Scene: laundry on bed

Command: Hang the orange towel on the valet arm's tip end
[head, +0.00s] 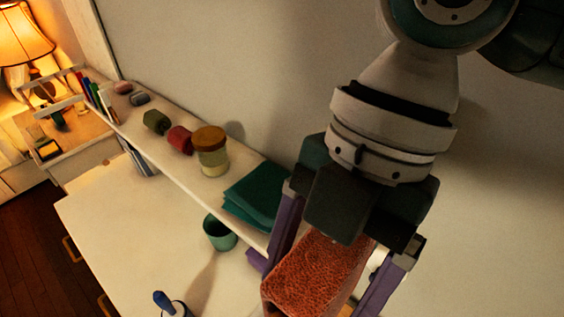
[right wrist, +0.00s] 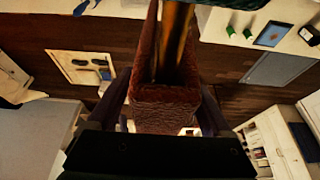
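The orange towel (head: 318,272) is a folded, textured piece at the bottom of the head view. It also shows in the right wrist view (right wrist: 166,108), with one side running away on the left. My right gripper (head: 325,275) has its purple fingers wide apart on either side of the towel. A light gap shows between the towel and the right-hand finger in the head view. A golden-brown bar (right wrist: 175,40), perhaps the valet arm, runs along the towel in the right wrist view; its tip is hidden. My left gripper is not in view.
A white shelf (head: 180,165) holds a jar (head: 211,150), green folded cloth (head: 256,192) and small items. A teal cup (head: 219,233) and a blue-topped object (head: 166,304) stand on the white surface below. A lit lamp (head: 22,40) is at upper left.

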